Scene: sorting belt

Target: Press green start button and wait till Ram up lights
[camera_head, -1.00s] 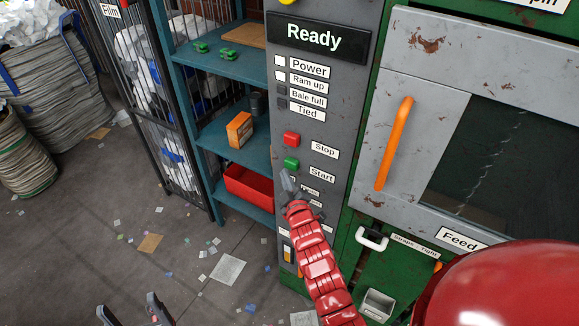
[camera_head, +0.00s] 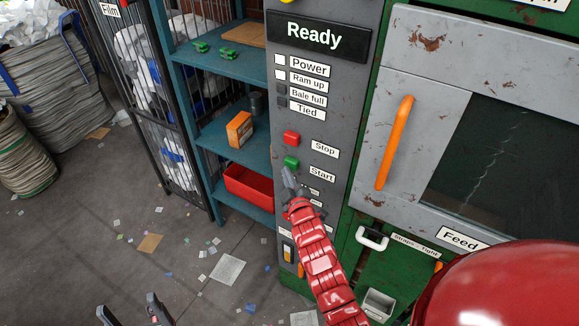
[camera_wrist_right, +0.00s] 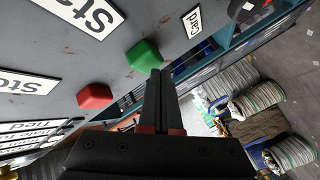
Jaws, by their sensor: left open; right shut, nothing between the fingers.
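The green start button (camera_head: 291,162) is on the grey control panel, below the red stop button (camera_head: 291,138). My right gripper (camera_head: 288,178) is shut and empty, its tip just below the green button. In the right wrist view the green button (camera_wrist_right: 143,57) is right at the fingertips (camera_wrist_right: 155,76); I cannot tell whether they touch. The Ram up lamp (camera_head: 281,75) is white, like the Power lamp (camera_head: 280,60) above it. The Bale full and Tied lamps are dark. The display (camera_head: 315,37) reads "Ready". My left gripper (camera_head: 130,306) is open at the bottom left, away from the panel.
A feed door with an orange handle (camera_head: 394,143) is right of the panel. A blue shelf unit (camera_head: 233,65) with a red bin (camera_head: 249,189) and an orange box (camera_head: 240,129) stands left of it. Paper scraps litter the floor.

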